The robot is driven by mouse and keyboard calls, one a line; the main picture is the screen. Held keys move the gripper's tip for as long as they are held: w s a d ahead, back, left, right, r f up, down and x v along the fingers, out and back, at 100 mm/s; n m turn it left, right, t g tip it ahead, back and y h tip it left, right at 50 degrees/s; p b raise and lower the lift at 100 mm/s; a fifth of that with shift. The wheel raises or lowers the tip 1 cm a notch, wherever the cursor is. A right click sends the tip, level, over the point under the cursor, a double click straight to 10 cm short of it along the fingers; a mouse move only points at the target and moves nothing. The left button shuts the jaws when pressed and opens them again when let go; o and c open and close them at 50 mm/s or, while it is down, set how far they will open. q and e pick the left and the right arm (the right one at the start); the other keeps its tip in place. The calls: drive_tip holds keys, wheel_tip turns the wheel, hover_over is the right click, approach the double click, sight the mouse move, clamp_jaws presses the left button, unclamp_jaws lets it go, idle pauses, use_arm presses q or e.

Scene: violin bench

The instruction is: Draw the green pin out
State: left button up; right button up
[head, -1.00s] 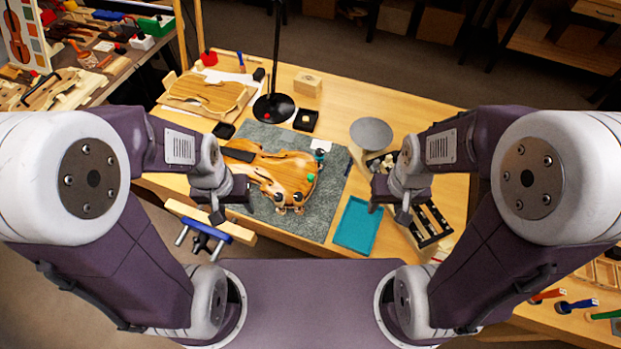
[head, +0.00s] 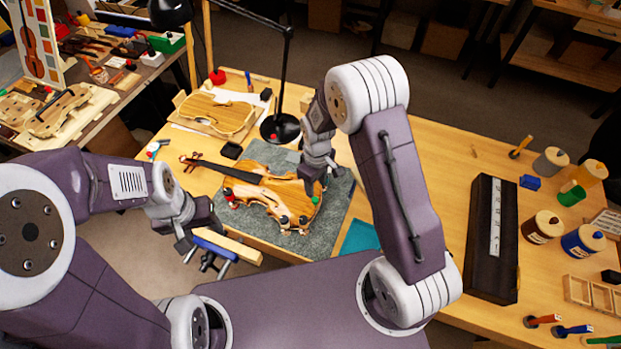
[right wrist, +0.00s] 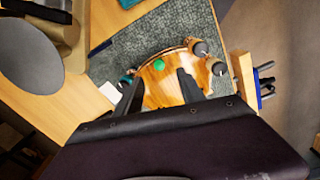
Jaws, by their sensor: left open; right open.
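The green pin (head: 315,200) shows as a small green round head on the lower end of the violin body (head: 262,192). In the right wrist view the green pin (right wrist: 159,64) stands out on the wood of the violin (right wrist: 165,90), near its edge. My right gripper (head: 310,188) is above that end of the violin. In the right wrist view its open fingers (right wrist: 160,79) lie either side of and short of the pin's head, with nothing between them. My left gripper (head: 184,240) is open and empty, left of the violin near the bench's front edge.
Dark-capped clamps (head: 285,220) sit along the violin's edge. The violin lies on a grey mat (head: 335,205). A teal tray (head: 360,238) is right of the mat. A lamp (head: 280,127) stands behind; a long dark case (head: 492,240) lies right.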

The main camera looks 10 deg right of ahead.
sight(315, 200)
drive_tip(key=shift+s+d+f, duration=0.1)
drive_tip(key=shift+s+f, duration=0.05)
drive_tip(key=shift+f, duration=0.25)
drive_tip(key=f, duration=0.2)
drive_tip(key=f+p, duration=0.1)
drive_tip(key=f, duration=0.2)
drive_tip(key=w+f, duration=0.1)
drive_tip(key=f, duration=0.1)
drive_tip(key=shift+f+p, duration=0.3)
drive_tip(key=shift+p, duration=0.1)
drive_tip(key=shift+s+f, duration=0.2)
drive_tip(key=shift+f, duration=0.2)
drive_tip(key=shift+w, duration=0.1)
drive_tip(key=c, duration=0.3)
clamp_jaws()
